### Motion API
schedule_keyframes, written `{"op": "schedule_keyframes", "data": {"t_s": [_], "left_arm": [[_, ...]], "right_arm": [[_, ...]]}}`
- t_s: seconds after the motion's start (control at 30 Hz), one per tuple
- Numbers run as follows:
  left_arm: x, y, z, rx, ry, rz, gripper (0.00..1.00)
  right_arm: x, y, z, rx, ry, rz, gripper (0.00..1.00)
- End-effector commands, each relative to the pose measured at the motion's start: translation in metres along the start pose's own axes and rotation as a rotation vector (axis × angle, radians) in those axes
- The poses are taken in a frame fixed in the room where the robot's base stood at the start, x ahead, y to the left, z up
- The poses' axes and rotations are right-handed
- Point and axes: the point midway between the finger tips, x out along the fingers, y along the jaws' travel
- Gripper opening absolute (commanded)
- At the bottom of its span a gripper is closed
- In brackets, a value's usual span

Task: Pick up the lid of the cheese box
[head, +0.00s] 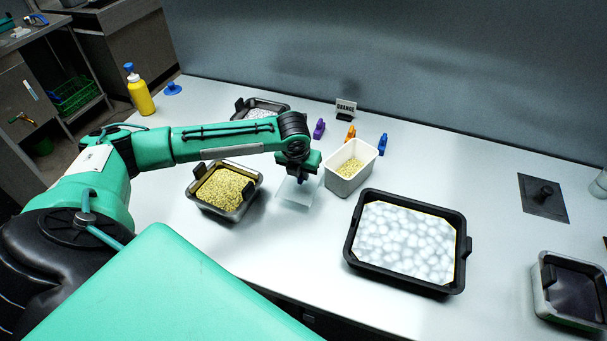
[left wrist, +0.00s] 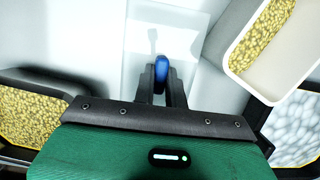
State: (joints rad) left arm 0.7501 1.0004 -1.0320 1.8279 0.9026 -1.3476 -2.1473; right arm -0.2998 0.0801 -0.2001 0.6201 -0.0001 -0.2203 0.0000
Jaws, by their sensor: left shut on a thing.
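A white open box with yellow bits, the cheese box (head: 350,168), stands in the middle of the table. Its rim also shows at the upper right of the left wrist view (left wrist: 240,68). My left gripper (head: 299,179) is just left of this box, pointing down. In the left wrist view its fingers (left wrist: 162,80) are shut on the blue knob (left wrist: 161,70) of a clear, flat lid (left wrist: 190,45). The lid also shows under the gripper in the head view (head: 297,194). The box is uncovered. I cannot tell whether the lid touches the table.
A dark tray of yellow bits (head: 252,206) is left of the lid. A large black tray with a pale mottled surface (head: 462,246) is at front right. Small purple (head: 319,128), orange (head: 350,133) and blue (head: 383,144) clips stand behind the box. A yellow bottle (head: 142,97) stands far left.

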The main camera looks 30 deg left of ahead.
Motion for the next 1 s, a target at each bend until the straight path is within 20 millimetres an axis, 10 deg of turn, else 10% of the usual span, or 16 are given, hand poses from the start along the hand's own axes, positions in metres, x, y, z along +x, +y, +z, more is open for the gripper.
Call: {"op": "schedule_keyframes", "data": {"t_s": [0.7,1.0], "left_arm": [[-0.034,0.001,-0.130,0.002,-0.002,0.001,0.00],[-0.043,0.000,-0.154,-0.001,-0.002,0.000,0.00]], "right_arm": [[0.036,0.000,0.003,0.000,0.001,0.000,1.00],[0.040,-0.001,0.003,0.000,0.001,0.000,1.00]]}}
